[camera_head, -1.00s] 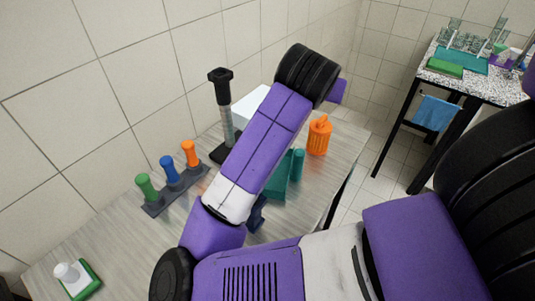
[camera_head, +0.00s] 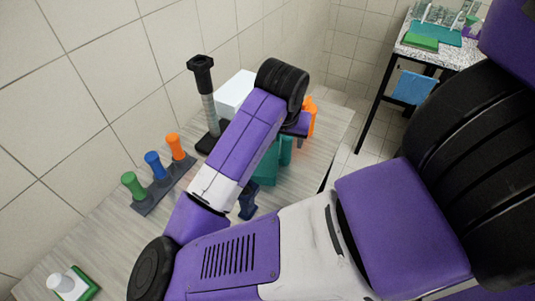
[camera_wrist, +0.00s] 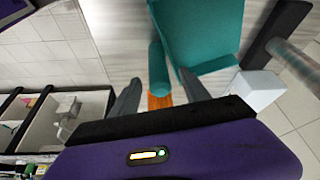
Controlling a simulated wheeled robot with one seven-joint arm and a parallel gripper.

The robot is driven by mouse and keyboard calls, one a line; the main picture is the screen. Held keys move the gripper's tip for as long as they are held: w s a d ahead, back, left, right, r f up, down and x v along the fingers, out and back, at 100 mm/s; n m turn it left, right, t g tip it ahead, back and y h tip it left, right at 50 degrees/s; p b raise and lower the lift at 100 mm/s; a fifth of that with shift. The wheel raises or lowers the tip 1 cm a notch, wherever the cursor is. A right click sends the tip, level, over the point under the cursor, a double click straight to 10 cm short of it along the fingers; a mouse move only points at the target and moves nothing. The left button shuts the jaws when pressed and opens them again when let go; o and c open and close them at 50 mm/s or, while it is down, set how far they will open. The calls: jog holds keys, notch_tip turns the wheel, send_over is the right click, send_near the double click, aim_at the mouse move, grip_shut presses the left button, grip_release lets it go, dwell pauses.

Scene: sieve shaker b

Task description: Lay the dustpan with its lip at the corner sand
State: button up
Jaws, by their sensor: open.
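The teal dustpan (camera_head: 266,168) lies on the grey table, partly hidden behind my forearm in the head view. Its flat pan (camera_wrist: 200,35) and round handle (camera_wrist: 157,68) fill the upper middle of the wrist view. My gripper (camera_wrist: 160,76) is open, with one grey finger on each side of the handle in the picture. The fingers look empty, and I cannot tell whether they touch the handle. I cannot make out any sand in either view.
A rack with green, blue and orange handles (camera_head: 150,195) stands left. A black-based column (camera_head: 205,100) and white box (camera_head: 235,92) are near the wall.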

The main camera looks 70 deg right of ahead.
jog(key=shift+x, duration=0.95)
grip_shut()
jog(key=shift+r, duration=0.1)
dwell(0.6)
